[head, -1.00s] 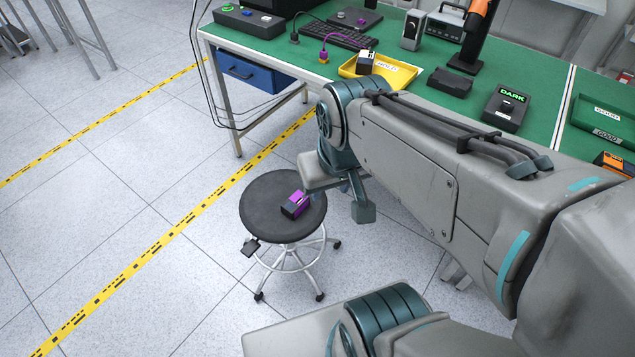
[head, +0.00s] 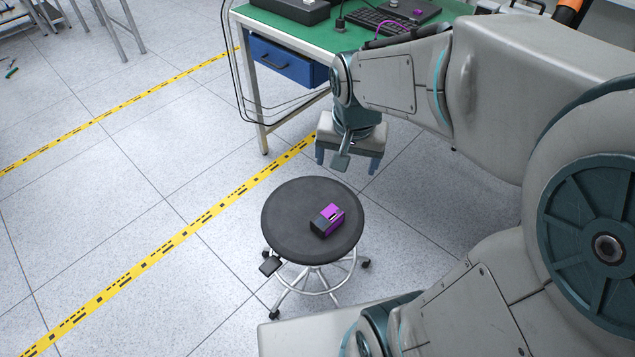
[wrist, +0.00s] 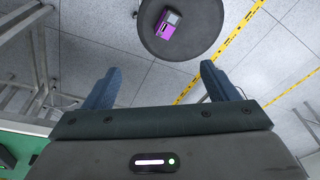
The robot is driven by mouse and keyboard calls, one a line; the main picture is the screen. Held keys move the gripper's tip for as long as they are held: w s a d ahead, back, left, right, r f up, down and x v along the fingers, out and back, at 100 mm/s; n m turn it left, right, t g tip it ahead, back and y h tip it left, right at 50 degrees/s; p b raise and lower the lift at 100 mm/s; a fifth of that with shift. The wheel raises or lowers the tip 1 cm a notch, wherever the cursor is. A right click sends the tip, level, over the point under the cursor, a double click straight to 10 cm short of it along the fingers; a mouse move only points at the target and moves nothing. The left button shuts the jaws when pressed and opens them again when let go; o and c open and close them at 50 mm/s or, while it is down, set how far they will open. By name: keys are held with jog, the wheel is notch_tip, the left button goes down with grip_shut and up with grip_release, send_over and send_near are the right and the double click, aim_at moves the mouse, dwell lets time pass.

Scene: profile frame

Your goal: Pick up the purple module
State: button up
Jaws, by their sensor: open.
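The purple module (head: 328,221), a small box with purple and dark grey parts, lies on the round black seat of a stool (head: 285,241). In the wrist view the module (wrist: 167,25) shows at the top, ahead of the fingers, on the stool seat (wrist: 205,38). My gripper (head: 346,165) is open and empty, pointing down above and behind the stool, apart from the module. In the wrist view the two blue fingers of my gripper (wrist: 160,82) are spread wide with only floor between them.
A green-topped workbench (head: 295,32) with a blue drawer (head: 283,62) stands behind, holding a keyboard (head: 380,22). Cables hang by its front leg. Yellow tape (head: 185,228) crosses the tiled floor. The floor left of the stool is clear.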

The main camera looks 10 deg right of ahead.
jog(key=w+f+m+b, duration=0.2)
jog(key=w+f+b, duration=0.25)
jog(key=f, duration=0.45)
jog(key=w+a+f+m+g+h+b, duration=0.1)
jog(key=w+f+m+b, duration=0.15)
jog(key=f+b, duration=0.4)
jog(key=w+f+m+b, duration=0.2)
jog(key=w+f+b, duration=0.15)
jog(key=f, duration=0.65)
jog(key=b, duration=0.1)
send_over(328, 216)
jog(key=f, duration=0.8)
jog(key=shift+s+a, duration=0.3)
jog(key=shift+w+d+f+b, duration=0.15)
jog(key=shift+f+b, duration=0.4)
jog(key=shift+f, duration=1)
jog(key=shift+w+d+f+b, duration=0.1)
jog(key=shift+f+b, duration=0.4)
jog(key=shift+f, duration=1.05)
jog(key=shift+r, duration=0.1)
jog(key=c, duration=1.2)
jog(key=shift+r, duration=0.1)
